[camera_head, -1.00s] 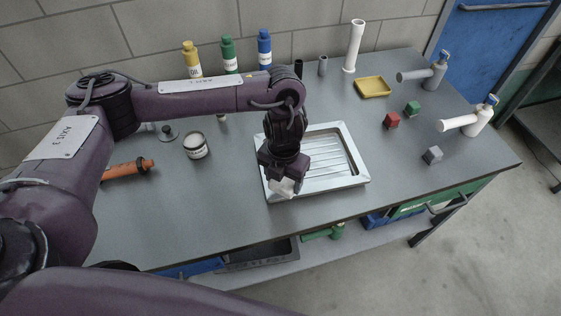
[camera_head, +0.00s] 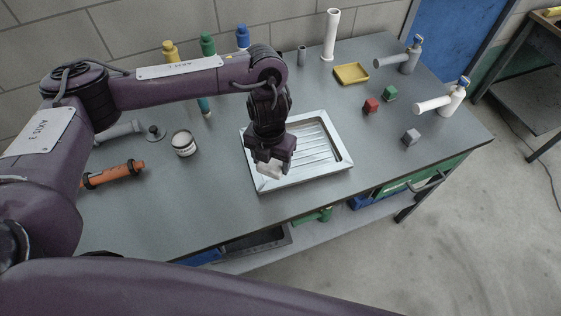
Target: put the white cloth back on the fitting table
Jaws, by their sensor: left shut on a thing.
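The white cloth (camera_head: 268,170) is a small crumpled white piece at the tips of my left gripper (camera_head: 270,163). The gripper points down and is shut on the cloth, hiding part of it. Both are over the left part of a silver ribbed tray (camera_head: 335,146); I cannot tell whether the cloth touches the tray. The tray sits on the grey fitting table (camera_head: 210,205). My right gripper is not in view.
An orange tube (camera_head: 113,173) and a tin (camera_head: 184,143) lie left of the tray. The front left tabletop is clear.

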